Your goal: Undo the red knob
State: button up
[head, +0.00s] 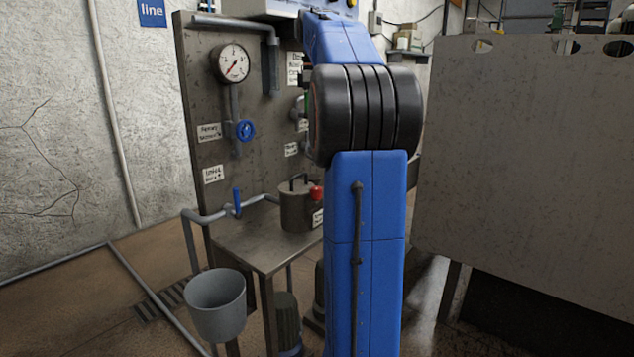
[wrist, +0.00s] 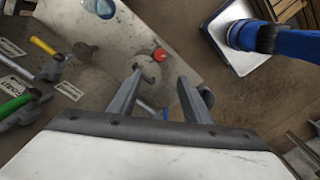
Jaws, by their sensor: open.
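The red knob (head: 317,193) sits on the side of a dark, lidded metal pot (head: 294,211) on a steel table. In the wrist view the red knob (wrist: 160,54) lies just beyond the fingertips, roughly between them in the picture. My gripper (wrist: 160,76) is open and empty, with its two grey fingers spread apart. The fingers look apart from the knob; the exact distance is hard to tell. In the head view my blue arm hides the gripper.
The table (head: 262,240) stands against a panel (head: 184,80) with a gauge (head: 231,63) and blue handwheel (head: 245,130). A grey bucket (head: 216,305) stands in front. Yellow (wrist: 43,45) and green (wrist: 15,103) handles show at the wrist view's left. A large plate (head: 530,150) fills the right.

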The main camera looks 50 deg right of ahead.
notch_tip(320, 180, down, 17)
jog(key=shift+f, duration=0.15)
dwell(0.5)
jog(key=c, duration=1.1)
